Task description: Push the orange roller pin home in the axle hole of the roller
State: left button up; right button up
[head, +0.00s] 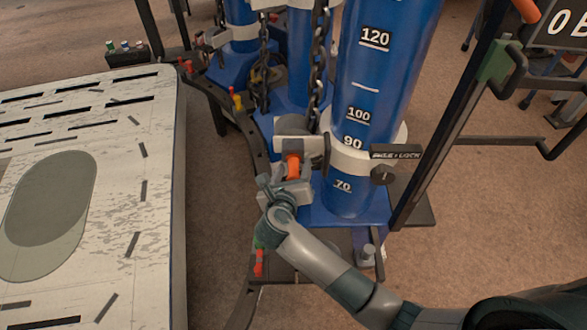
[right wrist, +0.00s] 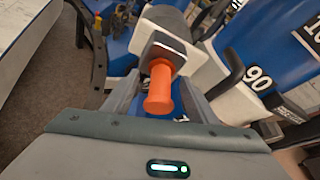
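The orange roller pin (head: 293,166) sticks out of the near face of a pale bracket block (head: 297,147) beside the blue cylinder. In the right wrist view the pin (right wrist: 159,90) stands out toward my palm, its flared end nearest me and its far end at the block's dark opening. The grey roller (right wrist: 166,17) shows behind the block; the axle hole itself is hidden. My right gripper (right wrist: 160,92) has its fingers apart, one on each side of the pin, with gaps visible. In the head view this gripper (head: 290,185) is just in front of the pin. My left gripper is out of view.
Tall blue cylinders (head: 375,100) with number marks stand right and behind, with a dark chain (head: 318,70) hanging close by. A slotted white board (head: 150,200) lies left. Bare floor (head: 215,250) lies between board and frame.

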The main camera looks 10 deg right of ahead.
jog(key=shift+s, duration=0.1)
jog(key=b+v, duration=0.4)
jog(key=v, duration=1.3)
jog(key=shift+s+a, duration=0.1)
